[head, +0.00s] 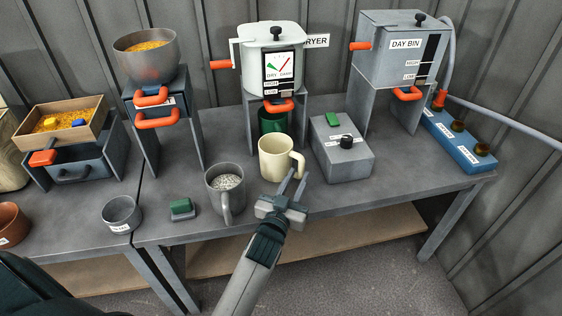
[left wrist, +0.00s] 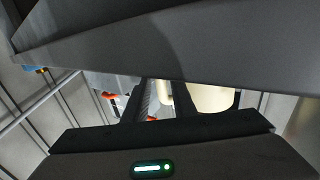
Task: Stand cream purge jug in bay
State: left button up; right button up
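The cream purge jug (head: 272,160) stands upright on the grey bench, in front of the dryer, its handle (head: 298,164) on the right. In the left wrist view the cream jug (left wrist: 208,97) is partly hidden by the gripper. My left gripper (head: 293,182) is open, its two fingers pointing at the handle from the front. In the left wrist view a cream strip, seemingly the handle, shows between the fingers (left wrist: 160,103); I cannot tell whether they touch it. A green jug (head: 270,121) stands in the bay under the dryer (head: 258,68). My right gripper is not in view.
A grey jug of pellets (head: 227,183) stands left of my arm. A grey box with a black knob (head: 343,155) stands close on the right. The day bin (head: 398,60) has an open space under it. A green-topped block (head: 181,209) lies near the front edge.

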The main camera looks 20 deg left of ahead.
pick_arm(q)
jog(key=shift+w, duration=0.5)
grip_shut()
jog(key=shift+r, duration=0.2)
